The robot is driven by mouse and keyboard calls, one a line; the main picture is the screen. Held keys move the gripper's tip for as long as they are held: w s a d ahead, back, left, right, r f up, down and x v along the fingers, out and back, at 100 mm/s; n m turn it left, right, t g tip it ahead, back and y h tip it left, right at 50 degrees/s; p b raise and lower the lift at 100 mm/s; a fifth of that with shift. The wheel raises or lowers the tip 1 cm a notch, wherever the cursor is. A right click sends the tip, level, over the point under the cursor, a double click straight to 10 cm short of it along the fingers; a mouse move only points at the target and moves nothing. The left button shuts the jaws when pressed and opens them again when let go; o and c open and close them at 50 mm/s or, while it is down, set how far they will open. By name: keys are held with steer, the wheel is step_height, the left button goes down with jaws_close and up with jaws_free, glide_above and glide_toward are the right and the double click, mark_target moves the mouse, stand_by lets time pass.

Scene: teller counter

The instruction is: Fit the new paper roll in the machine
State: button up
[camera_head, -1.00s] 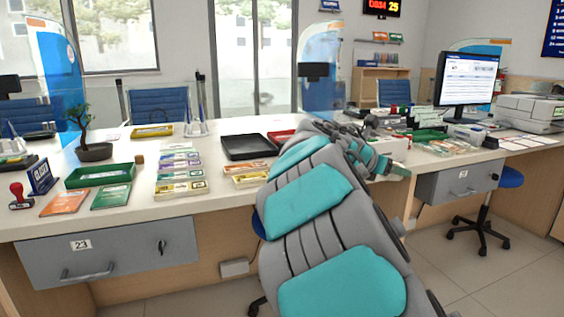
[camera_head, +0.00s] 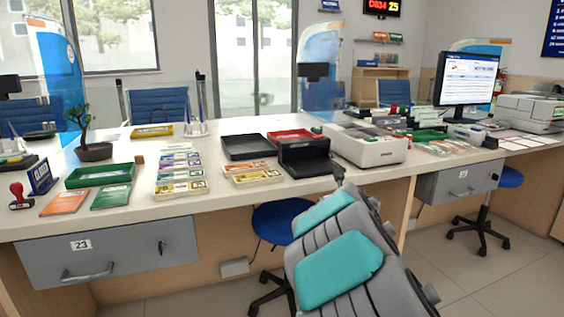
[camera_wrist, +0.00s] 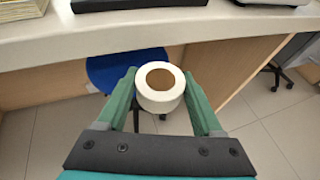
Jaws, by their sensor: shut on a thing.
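A white paper roll (camera_wrist: 160,101) with a brown core sits between the two green fingers of my gripper (camera_wrist: 160,84) in the wrist view. The gripper is shut on it, with the core's opening facing up toward the camera. It is held in front of the counter edge, above the floor and a blue stool. In the head view my arm's upper links hide the gripper and roll. On the counter stand a black device (camera_head: 305,160) with a raised back part and a white machine (camera_head: 372,150) to its right. I cannot tell which takes the roll.
The counter (camera_head: 225,200) has a black tray (camera_head: 246,148), a red tray (camera_head: 290,135) and stacks of banknotes (camera_head: 255,178). A blue stool (camera_head: 280,216) stands under its front edge. Clear counter lies in front of the black device.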

steer(key=shift+w+r, duration=0.15)
steer(key=shift+r, duration=0.95)
steer(key=shift+f, duration=1.1)
steer(key=shift+f+b, duration=0.5)
steer(key=shift+s+a+r, duration=0.3)
steer(key=shift+s+r, duration=0.05)
steer(key=shift+r, duration=0.05)
steer(key=shift+s+a+r+m+h, duration=0.2)
steer(key=shift+s+r+m+h, duration=0.25)
steer(key=shift+s, duration=0.3)
steer(key=s+d+f+m+h, duration=0.1)
steer(key=s+f+m+h, duration=0.1)
steer(key=s, duration=0.7)
step_height(320, 180, down, 2)
steer(key=shift+s+f+g+h, duration=0.15)
steer(key=shift+f+g+h, duration=0.15)
steer(key=shift+h, duration=0.25)
